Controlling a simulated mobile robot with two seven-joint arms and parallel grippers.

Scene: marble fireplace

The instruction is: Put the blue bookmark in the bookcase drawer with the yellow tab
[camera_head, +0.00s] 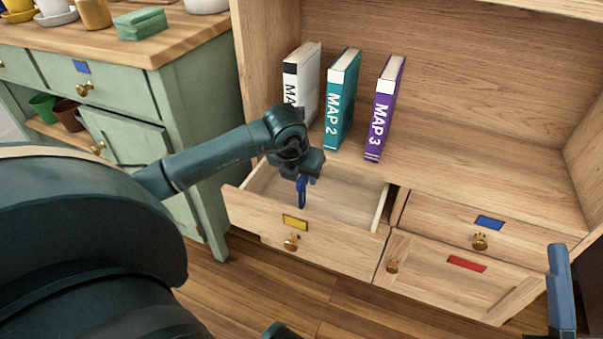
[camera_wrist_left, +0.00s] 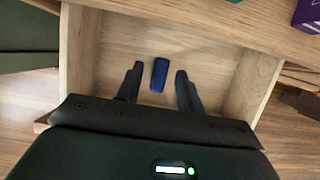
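The yellow-tab drawer (camera_head: 340,234) is pulled open at the lower left of the bookcase; its yellow tab (camera_head: 295,222) is on the front. My left gripper (camera_head: 302,178) is over the open drawer, pointing down. In the left wrist view its two dark fingers (camera_wrist_left: 158,80) are spread apart. The blue bookmark (camera_wrist_left: 159,75) shows between them with a gap on each side. In the head view the blue bookmark (camera_head: 302,193) is just below the gripper; I cannot tell whether it touches the drawer floor. Part of my right gripper (camera_head: 560,290) shows at the lower right.
Drawers with a blue tab (camera_head: 489,223) and a red tab (camera_head: 467,263) are shut. Books marked MAP 2 (camera_head: 341,100) and MAP 3 (camera_head: 384,110), and a white book (camera_head: 301,75), stand on the shelf above. A green cabinet (camera_head: 195,110) is at left.

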